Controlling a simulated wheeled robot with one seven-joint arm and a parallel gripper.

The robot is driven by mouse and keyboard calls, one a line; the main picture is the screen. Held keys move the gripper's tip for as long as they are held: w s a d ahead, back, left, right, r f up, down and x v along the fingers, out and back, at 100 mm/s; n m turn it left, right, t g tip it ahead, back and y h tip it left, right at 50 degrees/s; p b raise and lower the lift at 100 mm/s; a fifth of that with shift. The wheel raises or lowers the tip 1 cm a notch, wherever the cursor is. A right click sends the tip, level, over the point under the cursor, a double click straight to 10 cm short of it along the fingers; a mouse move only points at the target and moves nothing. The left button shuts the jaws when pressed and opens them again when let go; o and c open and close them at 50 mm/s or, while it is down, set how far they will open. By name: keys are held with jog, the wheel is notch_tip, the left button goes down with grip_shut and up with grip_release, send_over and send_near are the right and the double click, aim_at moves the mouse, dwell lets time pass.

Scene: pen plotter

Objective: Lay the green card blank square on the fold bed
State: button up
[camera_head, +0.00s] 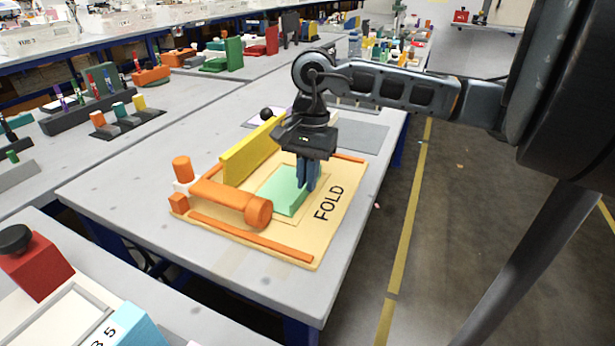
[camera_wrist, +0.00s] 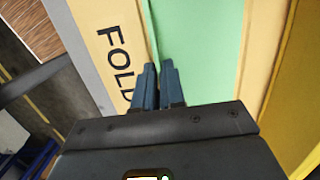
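The green card blank (camera_head: 283,188) is over the middle of the cream fold bed (camera_head: 340,182), between the orange roller and the FOLD lettering. A darker strip runs along its edge nearest the lettering. My gripper (camera_head: 308,186) points down at that edge, its blue fingers close together. In the wrist view the fingertips (camera_wrist: 158,76) meet at the edge of the card (camera_wrist: 200,45), which appears pinched between them. The fingers hide part of that edge. I cannot tell whether the card's underside touches the bed.
A grey mat (camera_head: 362,136) lies behind. The table's right front is clear.

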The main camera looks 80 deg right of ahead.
jog(key=o, duration=0.3)
jog(key=shift+r, duration=0.15)
jog(key=r, duration=0.4)
jog(key=d+r, duration=0.1)
jog(key=r, duration=0.7)
jog(key=shift+s+d+p, duration=0.15)
jog(key=shift+d+p, duration=0.05)
jog(key=shift+p, duration=0.1)
